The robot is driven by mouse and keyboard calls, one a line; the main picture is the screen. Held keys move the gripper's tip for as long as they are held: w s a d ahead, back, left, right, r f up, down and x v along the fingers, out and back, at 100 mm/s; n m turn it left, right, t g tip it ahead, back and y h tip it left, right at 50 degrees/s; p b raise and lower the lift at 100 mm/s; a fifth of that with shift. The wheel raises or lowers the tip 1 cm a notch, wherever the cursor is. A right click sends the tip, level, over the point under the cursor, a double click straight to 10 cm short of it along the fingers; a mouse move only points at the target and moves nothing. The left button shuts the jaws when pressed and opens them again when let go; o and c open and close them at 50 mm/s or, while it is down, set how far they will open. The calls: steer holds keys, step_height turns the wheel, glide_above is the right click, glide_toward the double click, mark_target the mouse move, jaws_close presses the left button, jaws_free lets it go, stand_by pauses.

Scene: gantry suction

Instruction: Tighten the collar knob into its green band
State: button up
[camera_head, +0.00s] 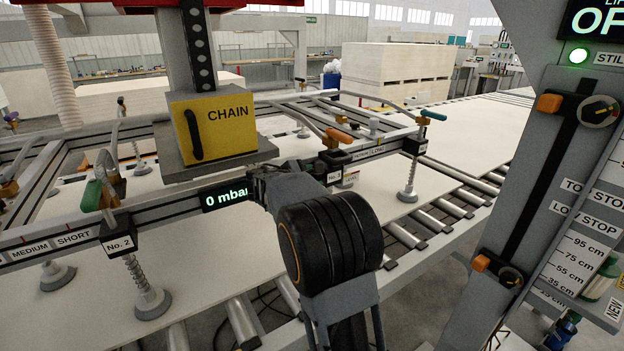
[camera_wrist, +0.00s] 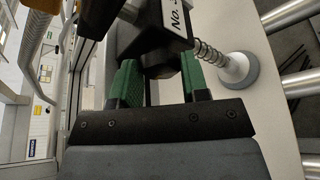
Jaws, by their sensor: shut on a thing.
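The No. 3 collar is a black block (camera_head: 333,160) on the beam in the head view. Its label and block also show at the top of the wrist view (camera_wrist: 177,18). A dark knob (camera_wrist: 160,68) sits under the block, between the green finger pads of my gripper (camera_wrist: 162,78), which is shut on it. In the head view my own dark wrist hides the knob and most of my gripper. I cannot make out a green band or a pointer on this knob in either view.
A spring-mounted suction cup (camera_wrist: 238,70) stands close to the right of my fingers. The beam carries a "0 mbar" display (camera_head: 225,197) and the No. 2 collar (camera_head: 118,240). A yellow CHAIN box (camera_head: 212,130) hangs above. A grey post (camera_head: 545,190) stands at the right.

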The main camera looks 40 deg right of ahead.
steer(key=m+b, duration=0.1)
steer(key=b, duration=0.3)
steer(key=m+t+h+b, duration=0.1)
steer(key=m+b, duration=0.1)
steer(key=b, duration=0.3)
steer(key=m+t+b, duration=0.1)
steer(key=b, duration=0.3)
steer(key=shift+s+f+m+h+b, duration=0.15)
steer(key=shift+f+m+h+b, duration=0.15)
steer(key=shift+f+b, duration=0.1)
steer(key=shift+r, duration=0.2)
steer(key=o, duration=0.9)
steer(key=shift+a, duration=0.15)
steer(key=v, duration=1.3)
steer(key=shift+s+a, duration=0.2)
steer(key=shift+a, duration=0.05)
